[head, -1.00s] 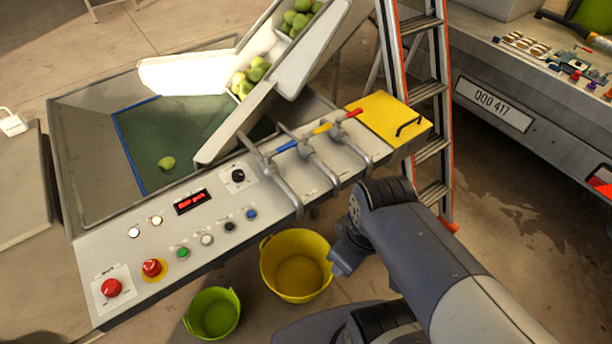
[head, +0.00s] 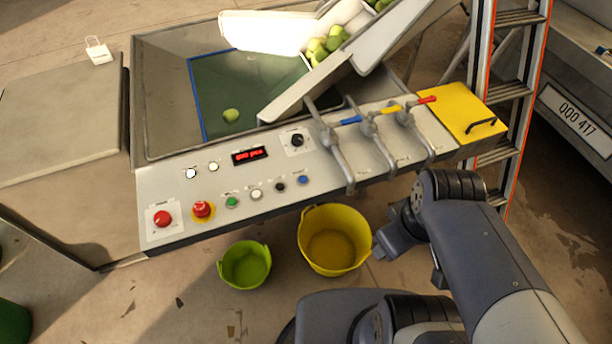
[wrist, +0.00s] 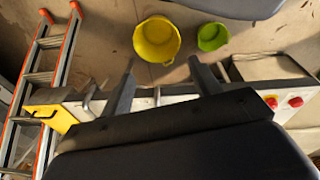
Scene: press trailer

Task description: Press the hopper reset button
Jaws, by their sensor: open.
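The control panel (head: 330,180) slopes along the front of the hopper machine. It bears a row of small buttons: green (head: 232,202), white (head: 256,194), black (head: 280,187) and blue (head: 303,180). Two pale round ones (head: 190,173) sit above, left of the red display (head: 249,155). Two red buttons (head: 163,218) are at the left end, one on a yellow ring (head: 202,209). The labels are too small to read, so I cannot tell which is hopper reset. My gripper (wrist: 162,65) is open and empty in the wrist view, its fingers wide apart before the panel. My arm stands right of the buttons.
Levered pipes (head: 370,140) stick out over the panel's right half, beside a yellow lid (head: 468,112). A ladder (head: 512,90) stands at the right. Yellow (head: 335,240) and green (head: 245,264) buckets stand on the floor below.

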